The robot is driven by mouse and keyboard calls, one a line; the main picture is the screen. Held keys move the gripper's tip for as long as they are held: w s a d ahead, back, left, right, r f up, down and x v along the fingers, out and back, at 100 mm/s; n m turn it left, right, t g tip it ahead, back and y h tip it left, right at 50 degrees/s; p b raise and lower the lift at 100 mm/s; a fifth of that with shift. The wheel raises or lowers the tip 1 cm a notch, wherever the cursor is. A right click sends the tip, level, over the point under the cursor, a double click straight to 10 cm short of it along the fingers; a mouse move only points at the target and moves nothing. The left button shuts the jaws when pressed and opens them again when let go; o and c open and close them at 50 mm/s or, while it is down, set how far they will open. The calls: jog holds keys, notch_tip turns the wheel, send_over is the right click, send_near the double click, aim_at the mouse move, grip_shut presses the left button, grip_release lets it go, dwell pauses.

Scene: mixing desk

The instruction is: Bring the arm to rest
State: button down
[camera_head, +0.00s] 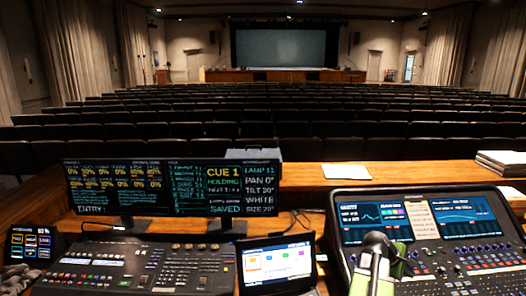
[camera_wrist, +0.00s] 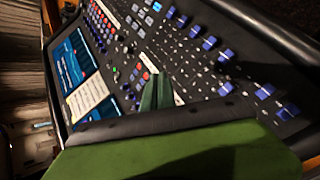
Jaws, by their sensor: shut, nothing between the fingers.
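My arm rises from the bottom edge of the head view in front of the right-hand mixing console (camera_head: 446,205). My gripper (camera_head: 397,259), green and dark, is over the lower left part of that console. In the wrist view my gripper (camera_wrist: 158,92) shows as narrow green fingers close together, shut and empty, with the console's buttons and blue-capped faders (camera_wrist: 226,55) behind them. A large green part with a dark edge fills the bottom of the wrist view. I cannot tell how high the fingers are above the console.
A lighting desk (camera_head: 150,262) and a wide black monitor pair (camera_head: 122,187) stand at left. A small laptop (camera_head: 277,262) sits between the desks. Papers (camera_head: 346,171) and a stack of binders (camera_head: 503,162) lie on the wooden ledge. Seat rows lie beyond.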

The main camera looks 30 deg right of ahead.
jog(key=w+a+f+t, duration=0.1)
jog(key=w+a, duration=0.3)
jog(key=w, duration=0.1)
jog(key=w+a+f+y, duration=0.1)
jog(key=w+a, duration=0.4)
jog(key=w, duration=0.1)
jog(key=w+a+f+m+t, duration=0.1)
jog(key=w+a, duration=0.3)
jog(key=w, duration=0.2)
jog(key=shift+w+a+f+t+y, duration=0.1)
jog(key=shift+a+t+y, duration=0.2)
jog(key=shift+a+y, duration=0.1)
jog(key=w+a+f+m+t+y, duration=0.1)
jog(key=w+a, duration=0.5)
jog(key=a, duration=0.3)
jog(key=w+a+f+t+y, duration=0.1)
jog(key=w+a+y, duration=0.1)
jog(key=w+a, duration=0.5)
jog(key=a+f+m+g+y, duration=0.1)
jog(key=a+f+y, duration=0.1)
jog(key=a, duration=3.3)
jog(key=shift+s+a+g+y, duration=0.3)
jog(key=shift+s+y, duration=0.15)
jog(key=shift+y, duration=0.45)
jog(key=shift+d, duration=0.1)
